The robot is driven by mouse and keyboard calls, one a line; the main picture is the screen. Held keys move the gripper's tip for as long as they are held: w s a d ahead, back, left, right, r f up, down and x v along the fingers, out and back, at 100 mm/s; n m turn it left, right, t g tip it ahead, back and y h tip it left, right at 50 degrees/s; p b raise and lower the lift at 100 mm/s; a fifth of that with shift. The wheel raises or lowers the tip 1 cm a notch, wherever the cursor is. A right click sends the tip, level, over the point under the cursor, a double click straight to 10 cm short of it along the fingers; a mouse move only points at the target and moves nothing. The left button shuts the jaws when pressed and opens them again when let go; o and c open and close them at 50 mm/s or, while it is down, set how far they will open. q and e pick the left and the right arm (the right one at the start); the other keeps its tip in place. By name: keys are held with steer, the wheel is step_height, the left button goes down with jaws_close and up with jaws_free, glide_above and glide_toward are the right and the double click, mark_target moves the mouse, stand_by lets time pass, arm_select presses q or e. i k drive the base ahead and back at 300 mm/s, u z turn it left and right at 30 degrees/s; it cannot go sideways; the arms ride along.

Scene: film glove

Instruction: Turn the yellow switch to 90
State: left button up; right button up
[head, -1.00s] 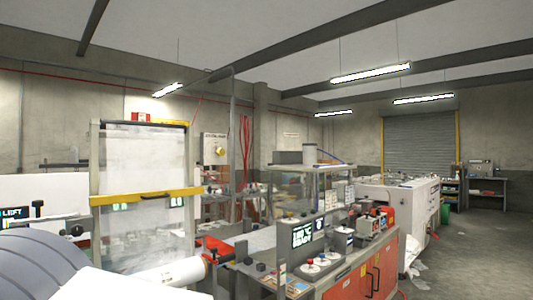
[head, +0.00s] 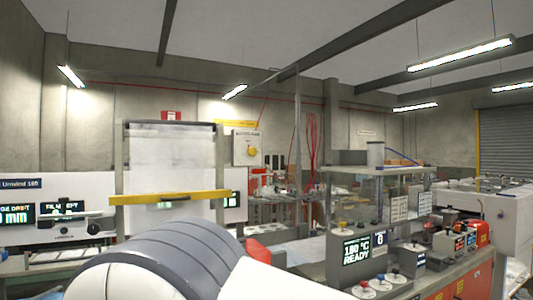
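The yellow switch (head: 252,151) is a small rotary knob on a pale grey box (head: 246,147) fixed to the back wall, left of the middle of the head view. It is far off, and I cannot read its markings or angle. A yellow strip runs above the box. Neither of my grippers is in view.
A machine with a white sheet and a yellow bar (head: 170,197) stands left of the switch. A bench with a "180 °C READY" display (head: 357,249) and a clear-sided enclosure (head: 375,190) stand at right. A large grey ribbed shape fills the bottom foreground.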

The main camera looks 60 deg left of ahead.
mark_target(252, 151)
steer(key=u, duration=0.3)
steer(key=i, duration=0.75)
steer(key=u, duration=1.25)
steer(key=i, duration=0.6)
steer(key=u, duration=0.7)
